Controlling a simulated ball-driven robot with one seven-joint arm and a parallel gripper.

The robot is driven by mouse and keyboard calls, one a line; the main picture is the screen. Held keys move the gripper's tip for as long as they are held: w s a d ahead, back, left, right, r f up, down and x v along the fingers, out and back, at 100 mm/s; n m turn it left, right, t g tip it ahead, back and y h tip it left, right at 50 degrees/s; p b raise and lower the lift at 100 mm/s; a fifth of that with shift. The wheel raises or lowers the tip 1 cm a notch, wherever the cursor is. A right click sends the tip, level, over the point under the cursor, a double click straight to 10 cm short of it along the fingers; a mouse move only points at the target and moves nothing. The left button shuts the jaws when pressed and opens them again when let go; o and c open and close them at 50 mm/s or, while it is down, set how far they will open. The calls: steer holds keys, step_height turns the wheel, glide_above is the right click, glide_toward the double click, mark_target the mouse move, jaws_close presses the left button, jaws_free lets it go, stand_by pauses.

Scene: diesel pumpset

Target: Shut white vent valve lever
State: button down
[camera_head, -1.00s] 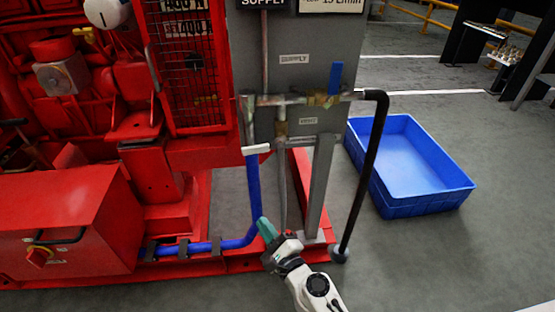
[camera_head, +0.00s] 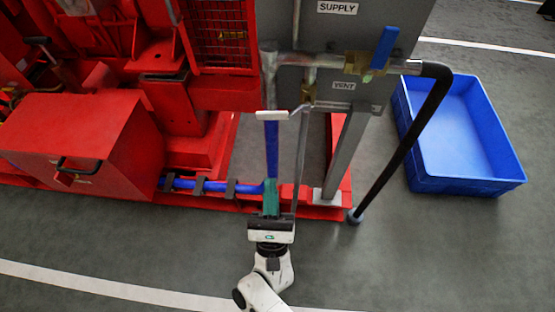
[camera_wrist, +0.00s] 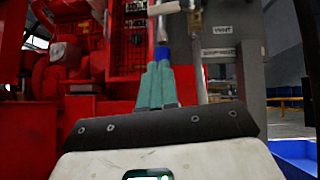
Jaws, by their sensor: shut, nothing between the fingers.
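The white vent valve lever (camera_head: 272,115) sticks out level to the left of the small brass vent valve (camera_head: 308,93), below the VENT label (camera_head: 344,85). It crosses the top of the upright blue pipe. In the wrist view the white lever (camera_wrist: 163,8) shows at the top edge, partly cut off. My gripper (camera_head: 270,184) has green fingers, shut and empty. It is below the lever and apart from it, in front of the blue pipe in the head view. In the wrist view my fingertips (camera_wrist: 158,66) point up toward the lever.
A blue-handled supply valve (camera_head: 384,47) sits on the pipe at the upper right. A black hose (camera_head: 405,140) slopes down to the floor. The red engine frame (camera_head: 80,130) fills the left. A blue tray (camera_head: 465,130) lies at the right. The near floor is clear.

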steer(key=s+r+x, duration=0.2)
steer(key=x, duration=0.9)
steer(key=shift+w+a+r, duration=0.15)
steer(key=shift+w+r, duration=0.1)
steer(key=shift+w, duration=0.05)
steer(key=shift+r, duration=0.1)
steer(key=shift+a+r, duration=0.2)
steer(key=shift+r, duration=0.5)
steer(key=s+f+b, duration=0.4)
steer(key=s+f, duration=0.3)
steer(key=f, duration=0.4)
steer(key=shift+f, duration=0.35)
